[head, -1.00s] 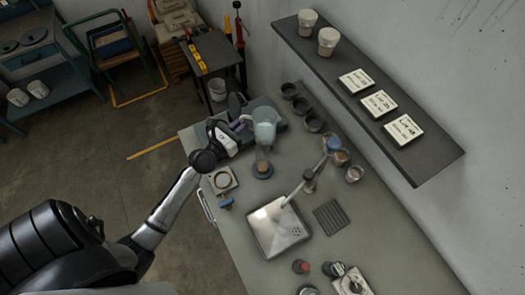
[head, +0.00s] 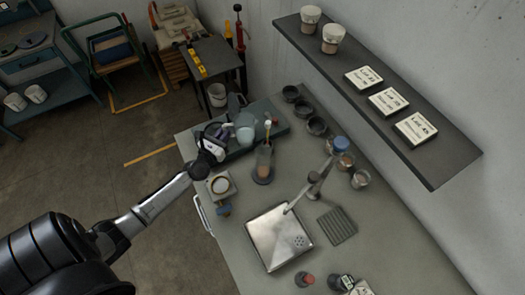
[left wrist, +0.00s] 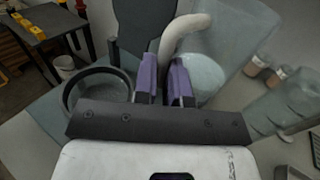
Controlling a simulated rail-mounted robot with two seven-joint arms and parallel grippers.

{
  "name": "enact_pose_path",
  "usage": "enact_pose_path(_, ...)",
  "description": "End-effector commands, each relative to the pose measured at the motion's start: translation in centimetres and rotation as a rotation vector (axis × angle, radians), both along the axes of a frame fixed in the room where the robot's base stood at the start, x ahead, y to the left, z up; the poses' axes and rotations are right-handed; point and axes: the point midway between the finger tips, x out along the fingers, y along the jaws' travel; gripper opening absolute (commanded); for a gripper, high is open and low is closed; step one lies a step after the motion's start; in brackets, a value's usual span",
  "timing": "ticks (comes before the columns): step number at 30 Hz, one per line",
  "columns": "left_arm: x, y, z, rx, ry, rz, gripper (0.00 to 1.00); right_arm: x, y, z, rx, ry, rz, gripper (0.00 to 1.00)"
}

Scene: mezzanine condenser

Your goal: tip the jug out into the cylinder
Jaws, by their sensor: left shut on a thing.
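The jug (head: 243,131) is pale blue and see-through. My left gripper (head: 214,140) is shut on its handle, which shows in the left wrist view as a thick whitish curve (left wrist: 181,34) between the purple finger pads. The jug's body (left wrist: 235,40) spreads to the right there; I cannot tell its exact tilt or what is in it. The clear tall cylinder (head: 264,158) stands upright on the bench on a dark round base, right of and nearer than the jug, apart from it in the head view. Its wall also shows in the left wrist view (left wrist: 283,106). My right gripper is not in view.
The bench (head: 300,200) has a steel sink (head: 277,238) with a tap (head: 315,183). Several dark cups (head: 316,126) and jars (head: 360,179) line the wall side. A small square device (head: 220,185) sits at the left edge. A shelf (head: 440,165) overhangs on the right.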

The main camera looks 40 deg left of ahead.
Motion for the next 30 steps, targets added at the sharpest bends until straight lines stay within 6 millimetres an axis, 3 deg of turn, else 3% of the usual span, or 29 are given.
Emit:
enact_pose_path(9, 0.1, 0.7, -1.2, -0.002, -0.001, 0.01, 0.0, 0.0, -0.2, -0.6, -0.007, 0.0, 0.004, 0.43)
enact_pose_path(20, 0.1, 0.6, -1.0, 0.024, -0.007, 0.01, 0.0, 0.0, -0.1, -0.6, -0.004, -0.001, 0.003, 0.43)
enact_pose_path(30, -0.2, 0.0, 0.1, 0.164, -0.038, 0.01, 0.0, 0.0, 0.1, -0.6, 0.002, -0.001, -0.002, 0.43)
